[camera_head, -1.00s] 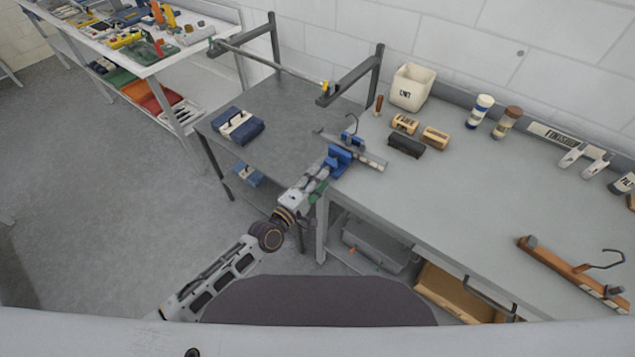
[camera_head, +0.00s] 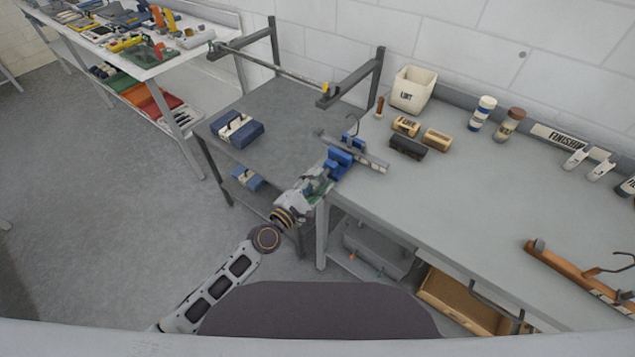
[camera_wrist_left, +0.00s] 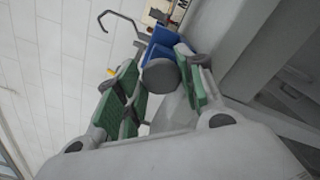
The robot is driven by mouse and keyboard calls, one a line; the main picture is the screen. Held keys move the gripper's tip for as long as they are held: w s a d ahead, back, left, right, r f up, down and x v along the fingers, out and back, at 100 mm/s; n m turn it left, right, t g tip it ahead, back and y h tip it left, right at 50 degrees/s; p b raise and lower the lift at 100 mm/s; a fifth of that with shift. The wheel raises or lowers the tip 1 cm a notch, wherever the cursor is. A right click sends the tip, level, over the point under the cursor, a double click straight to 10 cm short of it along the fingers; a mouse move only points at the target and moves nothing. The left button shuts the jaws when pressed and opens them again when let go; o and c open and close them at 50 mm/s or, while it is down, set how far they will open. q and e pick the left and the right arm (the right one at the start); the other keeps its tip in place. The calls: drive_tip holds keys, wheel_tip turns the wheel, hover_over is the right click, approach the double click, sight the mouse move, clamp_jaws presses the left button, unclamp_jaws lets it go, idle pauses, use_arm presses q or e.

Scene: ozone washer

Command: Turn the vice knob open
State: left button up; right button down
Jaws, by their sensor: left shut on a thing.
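The blue vice (camera_head: 340,160) is at the left corner of the workbench, with a grey bar lying across it. In the left wrist view, the vice's blue body (camera_wrist_left: 162,45) is behind a round dark grey knob (camera_wrist_left: 160,76). My left gripper (camera_head: 324,178) reaches the vice from the front left. In the wrist view its green-padded fingers (camera_wrist_left: 163,84) are on either side of the knob, shut on it. In the head view the gripper hides the knob. My right gripper is not in view.
The bench (camera_head: 440,195) is mostly clear at its middle. Brushes (camera_head: 408,147) and a white bin (camera_head: 412,90) stand behind the vice. A wooden tool (camera_head: 575,270) lies at the right. A lower grey table (camera_head: 275,105) with a rail frame adjoins on the left.

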use_arm(q)
drive_tip(key=shift+f, duration=0.15)
drive_tip(key=o, duration=1)
drive_tip(key=shift+c, duration=0.2)
drive_tip(key=v, duration=1.2)
idle(1.0)
